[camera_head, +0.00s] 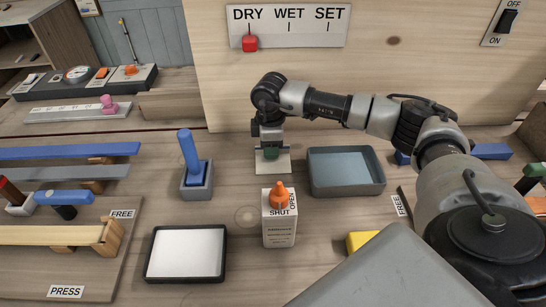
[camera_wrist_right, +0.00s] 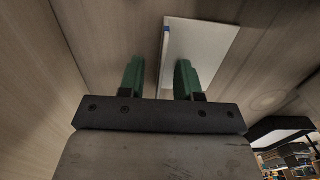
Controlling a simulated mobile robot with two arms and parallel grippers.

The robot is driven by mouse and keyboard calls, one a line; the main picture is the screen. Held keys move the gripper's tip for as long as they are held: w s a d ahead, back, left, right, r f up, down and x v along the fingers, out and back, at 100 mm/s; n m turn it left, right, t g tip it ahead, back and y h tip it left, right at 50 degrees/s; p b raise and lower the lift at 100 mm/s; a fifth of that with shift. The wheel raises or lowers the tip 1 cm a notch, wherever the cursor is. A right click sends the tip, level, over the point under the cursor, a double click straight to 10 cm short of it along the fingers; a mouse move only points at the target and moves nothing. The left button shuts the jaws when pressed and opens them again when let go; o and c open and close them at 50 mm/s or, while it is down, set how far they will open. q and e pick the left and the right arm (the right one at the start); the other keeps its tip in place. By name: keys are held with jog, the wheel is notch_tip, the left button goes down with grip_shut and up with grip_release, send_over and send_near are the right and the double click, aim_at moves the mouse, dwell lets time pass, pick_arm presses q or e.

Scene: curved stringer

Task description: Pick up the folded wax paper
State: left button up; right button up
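The folded wax paper is most likely the flat white piece (camera_head: 282,166) under my right gripper (camera_head: 271,153) in the head view, at the back of the bench. In the right wrist view the white sheet (camera_wrist_right: 208,45) has a blue mark near one top corner. My right gripper (camera_wrist_right: 158,62) has its two green fingers apart, with the sheet's left edge showing between them. The right finger covers part of the sheet. I cannot tell whether the fingers touch it. My left gripper is in neither view.
A blue-grey tray (camera_head: 345,187) stands right of my gripper. A blue-handled tool in a holder (camera_head: 196,185) stands to the left. A carton with an orange cap (camera_head: 279,230) and a white pad in a black frame (camera_head: 187,254) are in front. A wooden panel (camera_head: 420,60) rises behind.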

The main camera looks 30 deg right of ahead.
grip_shut()
dwell(0.4)
